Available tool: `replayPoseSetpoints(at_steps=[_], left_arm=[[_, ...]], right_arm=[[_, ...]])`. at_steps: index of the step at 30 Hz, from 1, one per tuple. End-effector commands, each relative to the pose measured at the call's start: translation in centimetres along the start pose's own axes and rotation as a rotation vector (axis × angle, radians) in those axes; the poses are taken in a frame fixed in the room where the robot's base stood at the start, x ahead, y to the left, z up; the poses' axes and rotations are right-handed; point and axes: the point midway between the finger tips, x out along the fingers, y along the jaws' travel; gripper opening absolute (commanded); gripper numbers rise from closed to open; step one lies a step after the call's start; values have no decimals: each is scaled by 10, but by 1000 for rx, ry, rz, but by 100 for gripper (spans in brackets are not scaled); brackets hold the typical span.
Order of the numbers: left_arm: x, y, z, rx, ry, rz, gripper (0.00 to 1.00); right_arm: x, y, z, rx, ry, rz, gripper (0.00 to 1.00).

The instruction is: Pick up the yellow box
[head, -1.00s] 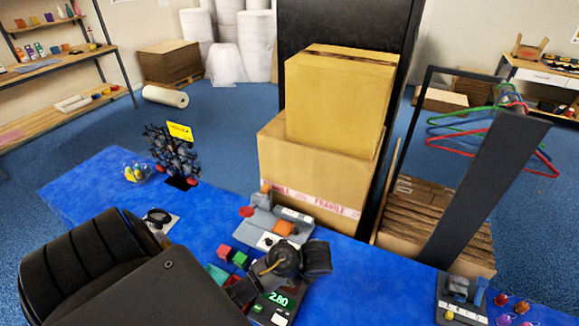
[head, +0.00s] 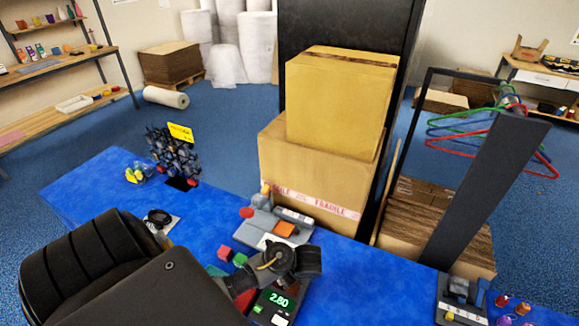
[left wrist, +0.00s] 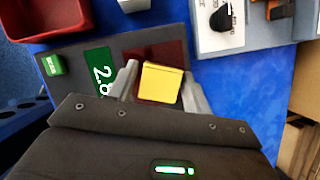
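The yellow box (left wrist: 160,84) sits over the dark red plate (left wrist: 143,52) of a scale in the left wrist view. My left gripper (left wrist: 160,88) reaches over the scale with one finger on each side of the box. A thin gap shows along the left finger, and the right finger is very close to the box or touching it. The fingers look open around it. In the head view my left gripper's dark wrist hides the box, above the scale's green display (head: 280,300) reading 2.80. My right gripper is not in view.
A grey device (head: 277,225) with an orange part stands behind the scale. A red bin (left wrist: 40,15) is at the wrist view's top left. Large cartons (head: 310,170) stand behind the blue table (head: 100,195).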

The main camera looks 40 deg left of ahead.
Motion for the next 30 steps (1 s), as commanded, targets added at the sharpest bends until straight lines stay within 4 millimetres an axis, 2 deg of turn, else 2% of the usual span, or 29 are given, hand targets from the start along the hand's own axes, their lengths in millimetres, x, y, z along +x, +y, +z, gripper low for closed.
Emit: replayPoseSetpoints(at_steps=[1, 8, 15, 20, 24, 26, 29, 30], left_arm=[[0, 0, 0, 0, 0, 0, 43], [0, 0, 0, 0, 0, 0, 13], [-1, 0, 0, 0, 0, 0, 12], [-10, 0, 3, -1, 2, -2, 12], [-32, 0, 12, -4, 4, -3, 12], [-48, 4, 5, 0, 5, -4, 12], [-77, 12, -3, -2, 5, -5, 12], [-94, 15, -3, 1, 4, -4, 12]], right_arm=[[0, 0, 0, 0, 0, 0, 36], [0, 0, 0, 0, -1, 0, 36], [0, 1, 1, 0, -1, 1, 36], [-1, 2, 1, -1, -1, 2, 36], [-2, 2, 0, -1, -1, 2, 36], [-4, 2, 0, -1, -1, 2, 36], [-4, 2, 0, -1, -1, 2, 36], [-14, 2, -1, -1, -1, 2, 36]])
